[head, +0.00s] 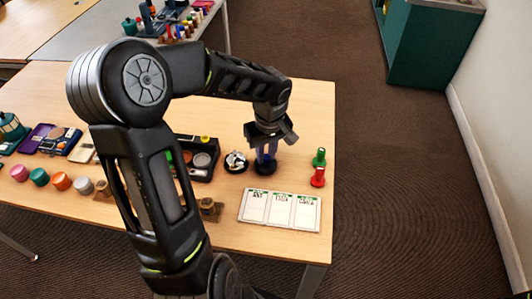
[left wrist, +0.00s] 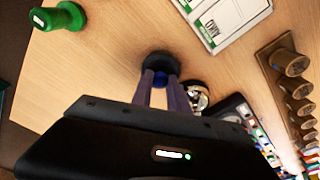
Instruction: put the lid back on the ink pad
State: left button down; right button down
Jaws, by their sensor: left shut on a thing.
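My left gripper (head: 266,156) points down near the right end of the table, its fingers shut on the small blue knob (left wrist: 160,78) of a round black piece that looks like the ink pad lid. The black round part (head: 265,168) shows below the fingertips; it also shows in the left wrist view (left wrist: 160,63). I cannot tell whether the ink pad is under it or whether it touches the table. My right gripper is not in view.
A dish of small shiny items (head: 236,167) stands just left of the black piece. A green stamp (head: 319,157) and a red stamp (head: 317,178) stand to the right. A white three-panel card (head: 280,210) lies in front. A black tray (head: 213,146) is further left.

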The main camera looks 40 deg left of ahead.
pick_arm(q)
jog(key=shift+f+b, duration=0.2)
jog(key=shift+b, duration=0.45)
dwell(1.1)
dwell(0.3)
jog(key=c, duration=1.2)
grip_release()
jog(key=shift+o, duration=0.4)
jog(key=o, duration=0.4)
jog(key=shift+r+p, duration=2.2)
jog(key=shift+r, duration=1.35)
